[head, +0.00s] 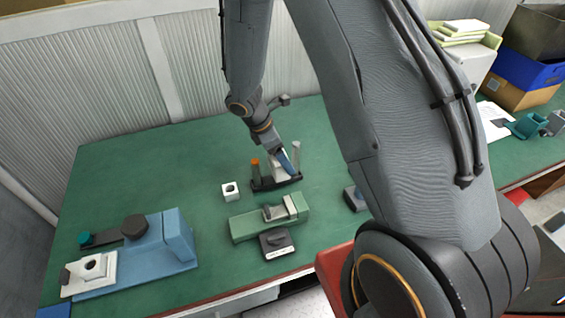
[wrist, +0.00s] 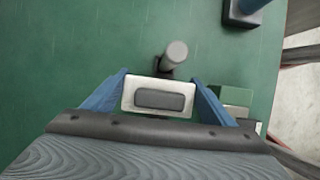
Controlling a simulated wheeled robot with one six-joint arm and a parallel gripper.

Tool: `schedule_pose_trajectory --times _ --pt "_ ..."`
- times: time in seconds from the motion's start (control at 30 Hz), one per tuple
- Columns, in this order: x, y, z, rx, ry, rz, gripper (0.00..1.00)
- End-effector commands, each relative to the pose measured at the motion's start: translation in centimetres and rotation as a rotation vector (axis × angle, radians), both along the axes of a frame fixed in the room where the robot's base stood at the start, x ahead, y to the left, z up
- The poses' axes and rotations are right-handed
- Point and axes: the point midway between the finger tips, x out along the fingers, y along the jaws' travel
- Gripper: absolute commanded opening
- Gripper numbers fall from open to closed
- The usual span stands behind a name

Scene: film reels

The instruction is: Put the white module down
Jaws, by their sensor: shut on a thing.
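My gripper (wrist: 158,100) is shut on a white module (wrist: 130,94) with a grey rectangular face, held between the two blue fingers in the wrist view. In the head view my gripper (head: 285,166) is low over the dark rack (head: 263,186), between an orange-topped post (head: 256,166) and a grey post (head: 296,153). A grey post also shows just beyond the module in the wrist view (wrist: 177,52). I cannot tell whether the module touches the rack.
A white block with a hole (head: 230,190) stands left of the rack. A green fixture (head: 245,229) and a dark labelled block (head: 276,244) lie in front. A blue machine (head: 178,245) stands at left. The green table (head: 150,160) is clear at back left.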

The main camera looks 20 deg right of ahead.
Motion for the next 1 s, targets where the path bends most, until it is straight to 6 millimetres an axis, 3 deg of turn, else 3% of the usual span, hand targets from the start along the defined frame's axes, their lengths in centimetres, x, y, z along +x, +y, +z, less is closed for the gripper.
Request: schedule_pose_trajectory --times 0.3,0.73,0.77,0.8,0.87,1.0 --pt "-0.1 0.0 -3.6 0.000 0.002 0.000 0.46" --pt "0.0 0.0 -4.2 0.000 0.001 0.000 0.46" --pt "0.0 0.0 -4.3 0.001 0.001 0.000 0.80" --pt "-0.1 0.0 -4.2 0.001 0.001 0.000 0.86" --pt "-0.1 0.0 -4.2 0.001 0.001 0.000 0.96" --pt "-0.1 0.0 -4.2 0.001 0.001 0.000 0.97"
